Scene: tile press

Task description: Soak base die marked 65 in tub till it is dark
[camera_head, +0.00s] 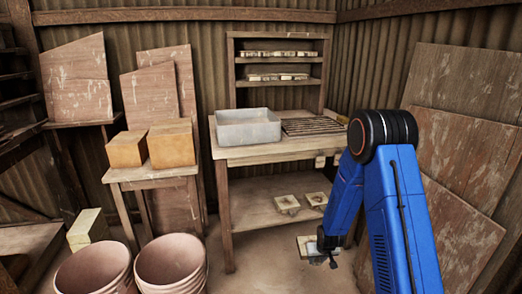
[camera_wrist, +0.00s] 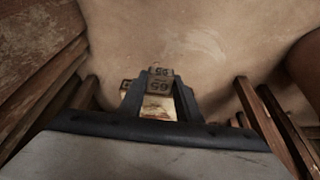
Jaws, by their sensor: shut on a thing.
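The base die marked 65 (camera_wrist: 159,84) is between my gripper's (camera_wrist: 160,92) fingers in the wrist view; the number reads on its faces. My gripper is shut on it. In the head view my gripper (camera_head: 325,246) is low, in front of the bench's lower shelf, and the pale die (camera_head: 306,243) shows partly beside it. The die's visible parts look pale and tan, with a darker numbered block. The grey tub (camera_head: 248,128) stands on the bench top at the left, well above and left of my gripper. Its contents are hard to make out.
A slatted rack (camera_head: 312,126) lies on the bench right of the tub. Two other dies (camera_head: 287,203) (camera_head: 316,199) rest on the lower shelf (camera_head: 250,205). Clay blocks (camera_head: 171,145) sit on a stool at left. Buckets (camera_head: 170,262) stand in front; boards (camera_head: 455,160) lean at right.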

